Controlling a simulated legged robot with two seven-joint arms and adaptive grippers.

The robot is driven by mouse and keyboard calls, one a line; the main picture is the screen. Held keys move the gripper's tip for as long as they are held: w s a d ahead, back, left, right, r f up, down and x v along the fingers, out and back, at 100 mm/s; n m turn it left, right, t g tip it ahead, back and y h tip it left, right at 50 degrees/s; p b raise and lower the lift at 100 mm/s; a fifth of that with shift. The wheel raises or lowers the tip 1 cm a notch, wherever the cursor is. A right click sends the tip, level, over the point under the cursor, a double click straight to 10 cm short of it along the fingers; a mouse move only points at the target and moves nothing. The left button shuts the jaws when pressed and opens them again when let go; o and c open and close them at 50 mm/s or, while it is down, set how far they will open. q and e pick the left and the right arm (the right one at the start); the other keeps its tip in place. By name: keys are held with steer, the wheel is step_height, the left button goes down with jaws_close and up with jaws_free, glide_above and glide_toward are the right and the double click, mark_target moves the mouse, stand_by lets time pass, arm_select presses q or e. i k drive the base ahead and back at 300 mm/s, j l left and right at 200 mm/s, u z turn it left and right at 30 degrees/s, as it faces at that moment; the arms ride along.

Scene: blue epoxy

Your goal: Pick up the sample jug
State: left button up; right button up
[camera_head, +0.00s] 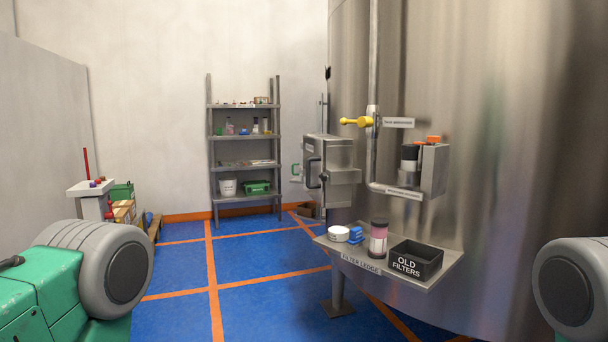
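I cannot pick out a thing that is clearly a sample jug. A pink-bodied cylinder with a dark lid (379,240) stands upright on the filter ledge (345,252) in front of the steel tank. Another dark-lidded container (409,158) sits at a grey box (434,170) fixed to the tank. A white bucket (228,187) stands low on the back shelf. Grey and green parts of my arms show at the lower left and right edges. Neither gripper is in view.
The ledge also holds a white round item (338,233), a blue item (355,234) and a black "OLD FILTERS" bin (416,262). A steel cabinet (330,172), yellow valve handle (356,122) and shelf rack (244,138) stand beyond. Blue floor (255,258) is clear at centre.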

mark_target(301, 170)
steer(key=i+j+u, duration=0.3)
steer(key=i, duration=0.35)
steer(key=i+j+u, duration=0.3)
steer(key=i, duration=0.35)
steer(key=i+u, duration=0.3)
steer(key=i, duration=0.4)
